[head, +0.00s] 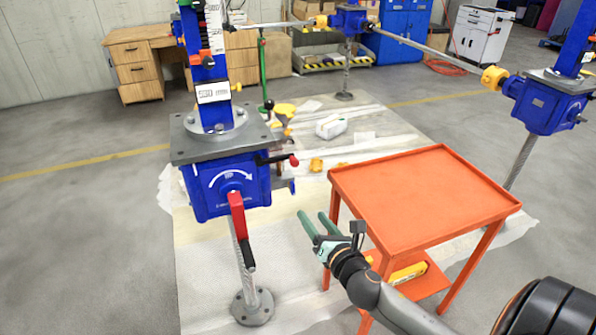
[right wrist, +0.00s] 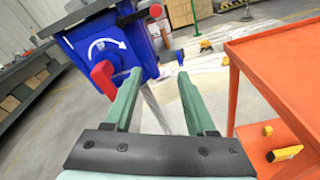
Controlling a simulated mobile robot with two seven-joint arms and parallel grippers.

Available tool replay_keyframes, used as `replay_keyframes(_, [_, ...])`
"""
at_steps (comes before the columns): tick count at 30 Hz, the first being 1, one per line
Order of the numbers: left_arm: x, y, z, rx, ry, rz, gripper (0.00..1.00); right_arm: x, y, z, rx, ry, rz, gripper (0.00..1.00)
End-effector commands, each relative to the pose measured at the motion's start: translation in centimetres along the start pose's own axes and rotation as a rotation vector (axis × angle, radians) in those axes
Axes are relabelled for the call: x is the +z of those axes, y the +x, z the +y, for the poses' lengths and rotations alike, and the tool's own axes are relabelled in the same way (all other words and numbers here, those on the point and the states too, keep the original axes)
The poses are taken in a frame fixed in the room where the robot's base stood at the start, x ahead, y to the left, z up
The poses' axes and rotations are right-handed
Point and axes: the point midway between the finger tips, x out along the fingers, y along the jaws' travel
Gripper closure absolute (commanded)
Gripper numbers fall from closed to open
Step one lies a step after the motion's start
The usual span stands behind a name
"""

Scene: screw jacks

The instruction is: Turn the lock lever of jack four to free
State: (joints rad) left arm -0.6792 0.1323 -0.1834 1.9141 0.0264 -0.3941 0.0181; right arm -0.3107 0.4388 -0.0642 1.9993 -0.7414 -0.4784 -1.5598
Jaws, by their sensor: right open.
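The nearest screw jack has a blue gearbox (head: 226,188) with a white curved arrow, under a grey plate. A red lever with a dark end (head: 238,215) hangs down from its front face. A short black lever with a red tip (head: 280,159) sticks out to the right. I cannot tell which is the lock lever, and no jack number is readable. In the right wrist view the gearbox (right wrist: 88,50) and red lever (right wrist: 103,78) show beyond the fingers. My right gripper (head: 319,224) is open and empty, right of the gearbox and apart from both levers. My left gripper is out of view.
An orange table (head: 420,195) stands close to the right of my gripper, with a yellow item (head: 408,273) on its lower shelf. Other blue jacks (head: 545,104) stand back and right, joined by shafts. A white bottle (head: 331,126) lies on the floor sheet behind.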

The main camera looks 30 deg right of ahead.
Motion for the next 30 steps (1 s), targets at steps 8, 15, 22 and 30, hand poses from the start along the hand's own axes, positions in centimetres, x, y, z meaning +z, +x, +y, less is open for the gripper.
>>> replay_keyframes(8, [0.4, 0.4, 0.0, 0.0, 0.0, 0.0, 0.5, 5.2, 1.6, 0.7, 0.0, -0.413, -0.148, 0.44])
replay_keyframes(15, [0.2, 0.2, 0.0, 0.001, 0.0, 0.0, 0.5, 5.9, 4.2, 0.8, -0.003, -0.428, -0.153, 0.44])
replay_keyframes(22, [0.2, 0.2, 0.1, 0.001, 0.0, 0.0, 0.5, 6.3, 8.3, 0.9, -0.002, -0.424, -0.151, 0.44])
replay_keyframes(30, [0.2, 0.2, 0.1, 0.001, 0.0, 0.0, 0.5, 6.8, 12.3, 1.0, -0.002, -0.422, -0.15, 0.44])
